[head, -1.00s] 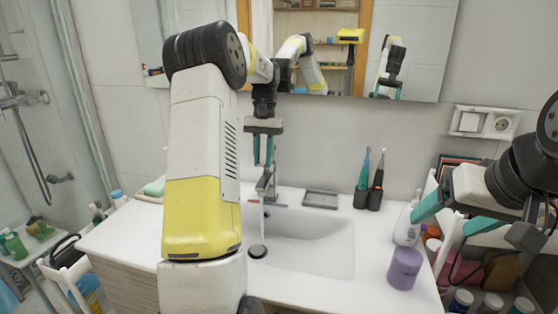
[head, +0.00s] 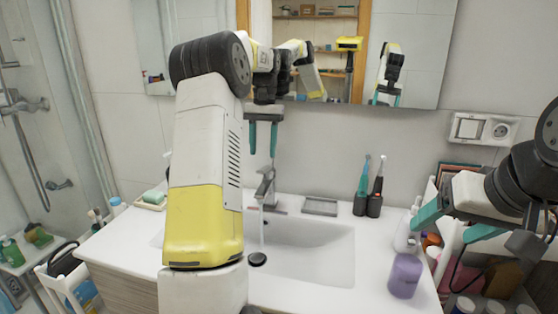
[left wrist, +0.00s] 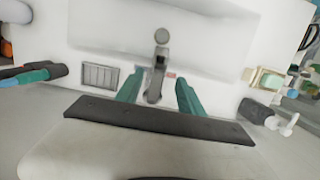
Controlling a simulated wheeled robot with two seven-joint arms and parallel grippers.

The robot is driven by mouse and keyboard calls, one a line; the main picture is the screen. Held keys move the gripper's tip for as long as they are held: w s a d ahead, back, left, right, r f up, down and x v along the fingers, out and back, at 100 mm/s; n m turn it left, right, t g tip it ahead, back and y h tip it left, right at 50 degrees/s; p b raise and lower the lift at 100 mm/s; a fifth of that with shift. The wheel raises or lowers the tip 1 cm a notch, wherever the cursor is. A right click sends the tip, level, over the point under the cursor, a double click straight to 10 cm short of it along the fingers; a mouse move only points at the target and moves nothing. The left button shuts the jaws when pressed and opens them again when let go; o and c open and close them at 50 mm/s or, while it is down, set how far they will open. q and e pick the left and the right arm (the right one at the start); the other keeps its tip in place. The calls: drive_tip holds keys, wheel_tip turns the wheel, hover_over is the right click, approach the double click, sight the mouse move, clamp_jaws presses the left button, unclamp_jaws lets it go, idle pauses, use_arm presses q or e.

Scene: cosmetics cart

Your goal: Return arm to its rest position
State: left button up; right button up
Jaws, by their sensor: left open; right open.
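My left gripper (head: 263,139) is raised in front of the wall above the back of the sink. Its two teal fingers point down, apart, with nothing between them. In the left wrist view the open fingers (left wrist: 160,95) show on either side of the faucet (left wrist: 158,65), which lies below them. The faucet (head: 265,186) stands under the gripper in the head view, apart from it. My right gripper (head: 445,222) is at the right edge, open and empty, near the counter's right end.
A white sink (head: 310,250) fills the counter's middle. Two electric toothbrushes (head: 368,190) stand at the back right, beside a grey soap tray (head: 320,206). A purple jar (head: 405,276) and white bottle (head: 404,235) stand at right. A mirror (head: 400,50) hangs behind. A soap dish (head: 153,201) sits left.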

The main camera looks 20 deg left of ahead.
use_arm(q)
wheel_tip(320, 180, up, 2)
drive_tip(key=shift+w, duration=0.15)
drive_tip(key=shift+d+r, duration=0.1)
drive_tip(key=shift+r, duration=0.05)
drive_tip(key=s+d+r+t, duration=0.2)
drive_tip(key=s+d, duration=0.2)
drive_tip(key=s, duration=0.3)
drive_tip(key=s+d+r+m+t+h, duration=0.1)
drive_tip(key=s+d+t, duration=0.15)
drive_tip(key=s, duration=0.45)
drive_tip(key=s+d+r+t, duration=0.1)
drive_tip(key=s+d+r, duration=0.1)
drive_tip(key=s+d, duration=0.35)
drive_tip(key=s+d+f+t, duration=0.1)
drive_tip(key=s+f, duration=0.1)
drive_tip(key=s, duration=0.3)
drive_tip(key=s+d+f+t+h, duration=0.1)
drive_tip(key=s+f, duration=0.2)
drive_tip(key=s, duration=0.1)
drive_tip(key=shift+s+d+f+t, duration=0.15)
drive_tip(key=shift+s+d+t, duration=0.05)
drive_tip(key=shift+s+t, duration=0.2)
